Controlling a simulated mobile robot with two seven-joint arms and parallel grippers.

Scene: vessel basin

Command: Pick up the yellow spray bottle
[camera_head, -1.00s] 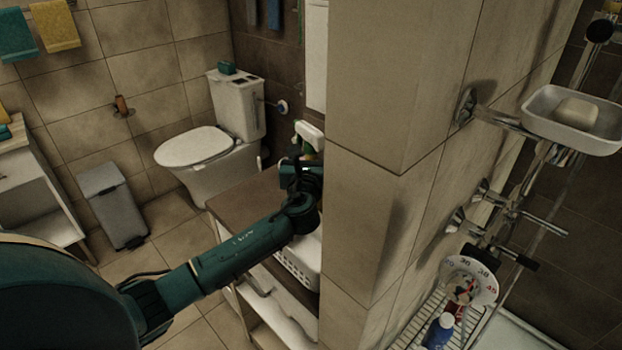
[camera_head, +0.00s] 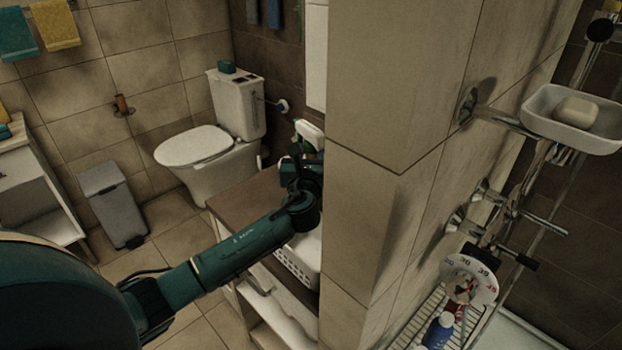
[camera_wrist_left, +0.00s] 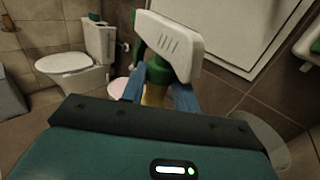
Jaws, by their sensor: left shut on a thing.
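The spray bottle shows in the left wrist view with a white spray head (camera_wrist_left: 172,42), a green neck and a small strip of yellowish body below. In the head view its white head (camera_head: 309,131) stands up beside the tiled wall corner, with the rest hidden by my arm and the wall. My left gripper (camera_wrist_left: 156,92) is shut on the bottle just below the neck, one blue finger on each side. In the head view my left gripper (camera_head: 303,163) is partly hidden at the wall edge. My right gripper is in neither view.
A brown counter (camera_head: 243,199) lies under the gripper, with a white basket (camera_head: 299,262) at its right. The tiled wall corner (camera_head: 372,210) stands close on the right. A toilet (camera_head: 215,150) and grey bin (camera_head: 112,205) are further back. A soap dish (camera_head: 570,118) juts out at right.

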